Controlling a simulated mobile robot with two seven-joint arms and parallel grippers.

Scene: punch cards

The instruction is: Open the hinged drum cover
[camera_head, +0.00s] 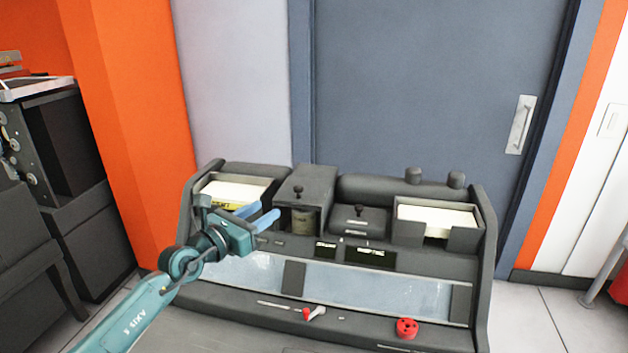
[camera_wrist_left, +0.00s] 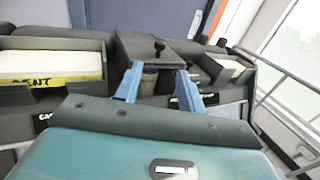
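The drum cover (camera_head: 309,182) is a dark grey box lid with a small black knob (camera_head: 299,191), at the back of the machine (camera_head: 483,250), left of centre. It sits down over a greyish-tan drum (camera_head: 304,220) that shows below its front edge. In the left wrist view the cover (camera_wrist_left: 178,52) and knob (camera_wrist_left: 158,47) are straight ahead. My left gripper (camera_head: 264,211) is open and empty, its two blue fingers apart, just left of and in front of the cover. In the left wrist view its fingertips (camera_wrist_left: 159,72) line up either side of the drum. My right gripper is not in view.
A card tray (camera_head: 236,191) stands left of the cover, close to my left gripper. A dark block with a knob (camera_head: 359,212) and another card tray (camera_head: 437,214) stand to the right. A red knob (camera_head: 407,327) and a small lever (camera_head: 316,312) are on the front ledge.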

